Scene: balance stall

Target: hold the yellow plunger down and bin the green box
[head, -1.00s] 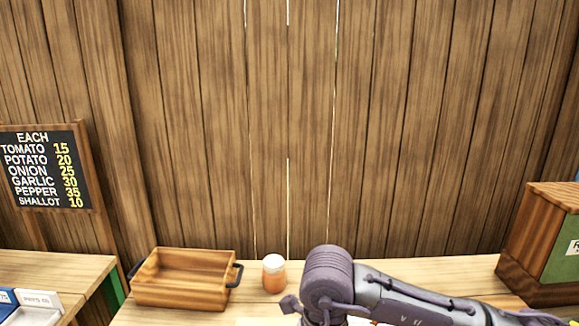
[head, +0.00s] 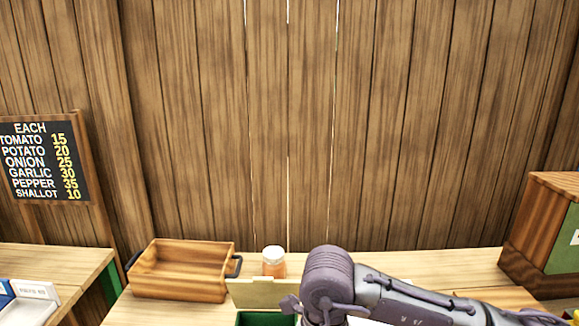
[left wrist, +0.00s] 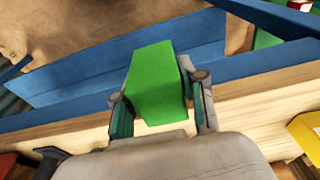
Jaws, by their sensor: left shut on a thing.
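A green box (left wrist: 157,84) is between the fingers of my left gripper (left wrist: 160,98) in the left wrist view, held shut on it. That gripper is outside the head view. In the head view, a tan lid (head: 254,294) stands raised behind a green-edged opening (head: 264,319) at the bottom edge, left of my right arm. I cannot tell how deep the opening is. The yellow plunger cannot be made out for certain; a yellow thing (left wrist: 307,132) is cut off at the right of the wrist view.
A wooden tray (head: 180,286) with dark handles and a jar (head: 273,262) stand on the counter behind the lid. A wooden cabinet (head: 530,222) is at right. In the wrist view, blue boards (left wrist: 70,83) lie beyond the box, with brown material (left wrist: 80,30) behind them.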

